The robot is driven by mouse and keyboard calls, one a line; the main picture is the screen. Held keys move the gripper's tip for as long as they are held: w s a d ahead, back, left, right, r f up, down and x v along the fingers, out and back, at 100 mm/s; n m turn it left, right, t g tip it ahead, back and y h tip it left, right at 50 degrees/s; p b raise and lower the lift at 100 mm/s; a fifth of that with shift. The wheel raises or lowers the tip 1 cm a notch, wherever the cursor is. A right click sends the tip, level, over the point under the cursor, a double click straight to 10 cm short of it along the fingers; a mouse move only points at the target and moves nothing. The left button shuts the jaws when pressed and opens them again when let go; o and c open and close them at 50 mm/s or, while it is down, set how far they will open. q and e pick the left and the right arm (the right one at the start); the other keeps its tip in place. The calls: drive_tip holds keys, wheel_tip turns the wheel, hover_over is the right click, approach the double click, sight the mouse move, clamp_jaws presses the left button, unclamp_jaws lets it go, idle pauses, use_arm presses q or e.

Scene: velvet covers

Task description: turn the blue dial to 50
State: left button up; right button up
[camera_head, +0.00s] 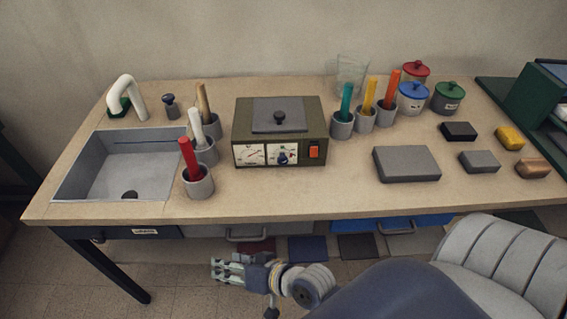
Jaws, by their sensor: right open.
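The blue dial (283,157) is on the front face of an olive-green box-shaped device (243,128) on the table. A white scale surrounds the dial; its numbers are too small to read, so I cannot tell its setting. A gauge (250,154) is to its left and an orange switch (314,152) to its right. My right gripper (222,271) is open and empty, low in front of the table and below its front edge, apart from the device. My left gripper is not in view.
Cups holding coloured handles stand on both sides of the device, the nearest with a red handle (188,157). A sink (125,177) is at the left. A grey block (406,164) lies to the right. The tabletop before the device is clear.

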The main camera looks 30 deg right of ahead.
drive_tip(key=w+d+r+m+t, duration=0.1)
drive_tip(key=w+r+m+t, duration=0.15)
drive_tip(key=r, duration=0.25)
drive_tip(key=w+d+r+m+t+h, duration=0.1)
drive_tip(key=r+m+t, duration=0.2)
drive_tip(key=r+m, duration=0.15)
drive_tip(key=w+d+r+m+t, duration=0.1)
drive_tip(key=w+r+m+t, duration=0.15)
drive_tip(key=r, duration=0.35)
drive_tip(key=m+g+h, duration=0.3)
drive_tip(key=m+h, duration=1.1)
drive_tip(key=m, duration=0.4)
approach(283, 162)
drive_tip(key=shift+s+a, duration=0.5)
drive_tip(key=shift+a, duration=0.05)
drive_tip(key=shift+d+f, duration=0.1)
drive_tip(key=shift+d, duration=0.1)
drive_tip(key=shift+w+d+m, duration=0.2)
drive_tip(key=shift+w+m, duration=0.05)
drive_tip(key=shift+w, duration=0.15)
drive_tip(key=p+x, duration=0.2)
drive_tip(key=x, duration=0.7)
drive_tip(key=shift+w+d, duration=0.2)
drive_tip(key=shift+w, duration=0.05)
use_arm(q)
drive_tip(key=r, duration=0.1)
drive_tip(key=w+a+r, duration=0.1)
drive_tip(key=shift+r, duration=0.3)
